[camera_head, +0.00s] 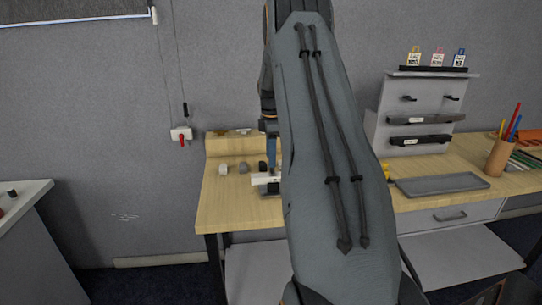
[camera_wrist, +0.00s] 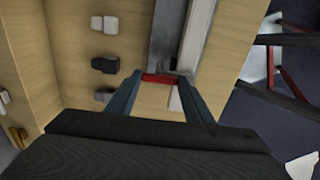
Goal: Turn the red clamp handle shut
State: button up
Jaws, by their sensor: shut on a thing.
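The red clamp handle (camera_wrist: 158,78) is a short red bar seen in the wrist view, lying crosswise between my fingertips. My gripper (camera_wrist: 163,84) has its two blue fingers on either side of the bar and is shut on it. A grey metal channel (camera_wrist: 168,30) and a pale strip (camera_wrist: 199,38) run away from the handle in the wrist view. In the head view my gripper (camera_head: 271,155) points down at a pale block (camera_head: 262,179) near the left end of the wooden table (camera_head: 230,208). My arm hides much of that area, and the handle cannot be made out there.
Several small blocks, one of them dark (camera_wrist: 105,65), sit beside my gripper. A grey panel stand (camera_head: 388,115), a grey tray (camera_head: 440,183) and a pencil cup (camera_head: 500,157) stand to the right. A wall switch with a red lever (camera_head: 182,140) is at left.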

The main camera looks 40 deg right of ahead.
jog(key=shift+r, duration=0.1)
jog(key=o, duration=1)
jog(key=shift+o, duration=0.2)
jog(key=shift+r+b, duration=1.3)
jog(key=shift+r, duration=2.6)
jog(key=shift+a, duration=0.15)
